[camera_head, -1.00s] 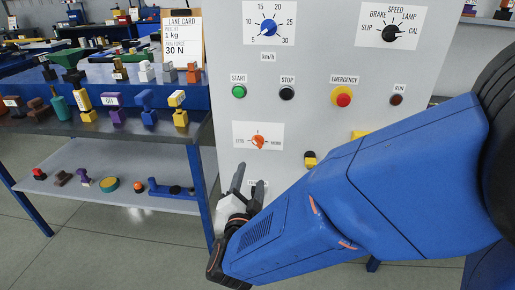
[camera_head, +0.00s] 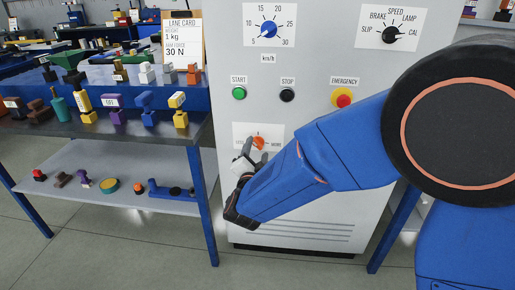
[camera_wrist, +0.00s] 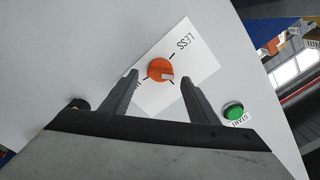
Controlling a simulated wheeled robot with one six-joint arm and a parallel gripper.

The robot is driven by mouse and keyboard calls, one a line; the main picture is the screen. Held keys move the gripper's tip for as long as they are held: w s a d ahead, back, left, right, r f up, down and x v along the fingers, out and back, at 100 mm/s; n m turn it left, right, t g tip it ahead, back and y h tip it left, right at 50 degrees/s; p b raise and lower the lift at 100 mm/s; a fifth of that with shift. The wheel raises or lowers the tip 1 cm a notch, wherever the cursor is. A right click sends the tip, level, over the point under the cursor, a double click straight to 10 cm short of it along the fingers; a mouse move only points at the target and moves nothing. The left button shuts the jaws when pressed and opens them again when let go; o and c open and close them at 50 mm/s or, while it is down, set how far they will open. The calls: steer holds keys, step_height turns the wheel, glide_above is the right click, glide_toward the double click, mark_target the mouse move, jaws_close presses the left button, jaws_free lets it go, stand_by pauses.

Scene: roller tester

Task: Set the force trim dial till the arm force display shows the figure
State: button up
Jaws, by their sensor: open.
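The force trim dial is an orange knob (camera_wrist: 161,69) on a white plate marked LESS and MORE. In the head view the dial (camera_head: 259,142) is partly covered by my gripper. My gripper (camera_wrist: 158,85) is open, its two fingers spread on either side of the dial in the wrist view, with the knob a little beyond the tips; contact cannot be told. In the head view my gripper (camera_head: 248,153) is at the lower left of the dial plate. The lane card (camera_head: 182,37) reads weight 1 kg, arm force 30 N. The arm force display is hidden.
Above the dial are a green START button (camera_head: 239,93), a black STOP button (camera_head: 287,95) and a red emergency button (camera_head: 343,98). A km/h dial (camera_head: 268,29) and a selector knob (camera_head: 391,34) sit higher. A shelf table (camera_head: 150,133) with several objects stands left.

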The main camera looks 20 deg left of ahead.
mark_target(258, 143)
steer(key=shift+x, duration=1.15)
steer(key=shift+c, duration=0.6)
steer(key=c, duration=0.9)
steer(key=shift+n, duration=0.5)
steer(key=n, duration=0.2)
steer(key=shift+n, duration=0.4)
steer(key=shift+a+n, duration=0.1)
steer(key=shift+n, duration=2)
